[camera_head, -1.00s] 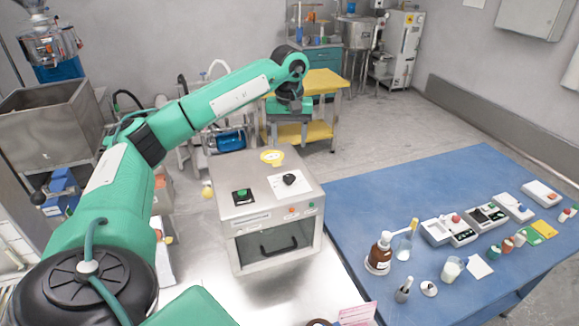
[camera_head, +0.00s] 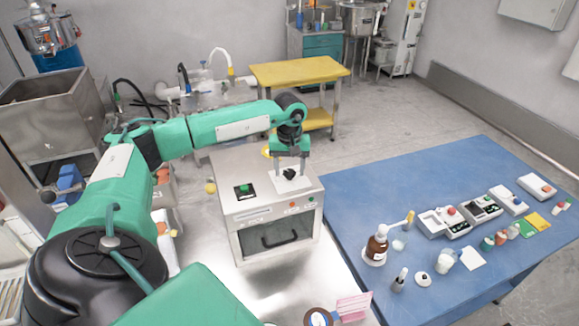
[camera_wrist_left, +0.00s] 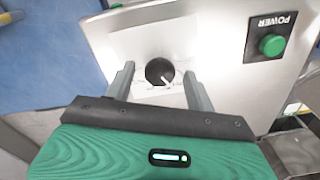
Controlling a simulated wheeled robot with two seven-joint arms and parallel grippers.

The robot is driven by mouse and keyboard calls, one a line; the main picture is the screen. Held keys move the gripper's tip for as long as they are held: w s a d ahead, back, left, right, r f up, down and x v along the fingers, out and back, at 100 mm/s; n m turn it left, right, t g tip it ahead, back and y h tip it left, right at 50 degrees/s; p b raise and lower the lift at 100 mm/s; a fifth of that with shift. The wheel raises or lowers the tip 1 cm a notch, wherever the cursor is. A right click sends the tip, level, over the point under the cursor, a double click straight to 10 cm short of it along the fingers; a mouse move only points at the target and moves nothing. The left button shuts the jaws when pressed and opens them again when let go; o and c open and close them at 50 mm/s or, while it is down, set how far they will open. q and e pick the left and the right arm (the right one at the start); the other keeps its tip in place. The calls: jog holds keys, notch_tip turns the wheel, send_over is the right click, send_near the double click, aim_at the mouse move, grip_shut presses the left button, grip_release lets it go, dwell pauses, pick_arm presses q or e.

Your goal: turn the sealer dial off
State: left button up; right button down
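The sealer (camera_head: 265,203) is a steel box with a windowed front door and a black handle. Its black dial (camera_head: 289,174) sits on a white plate at the top right; it also shows in the left wrist view (camera_wrist_left: 159,71) with a white pointer mark. A green power button (camera_head: 243,190) is to its left; it also shows in the left wrist view (camera_wrist_left: 271,45). My left gripper (camera_head: 290,172) points down over the dial. In the left wrist view its open fingers (camera_wrist_left: 158,78) stand either side of the dial, apart from it. My right gripper is not in view.
A yellow table (camera_head: 300,72) stands behind the sealer. The bare steel worktop (camera_head: 285,280) in front of the sealer is mostly clear.

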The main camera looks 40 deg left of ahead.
pick_arm(q)
jog(key=c, duration=0.9)
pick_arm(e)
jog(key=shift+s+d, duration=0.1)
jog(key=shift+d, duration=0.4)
pick_arm(q)
jog(key=shift+f+n+b, duration=0.15)
jog(key=shift+n+b, duration=1.05)
jog(key=shift+b, duration=0.1)
jog(key=n+b, duration=0.2)
jog(key=n, duration=0.1)
jog(key=shift+n+b, duration=0.3)
jog(key=n+b, duration=0.2)
jog(key=n, duration=0.2)
jog(key=shift+r+n+b, duration=0.2)
jog(key=shift+n+b, duration=0.1)
jog(key=shift+n, duration=0.6)
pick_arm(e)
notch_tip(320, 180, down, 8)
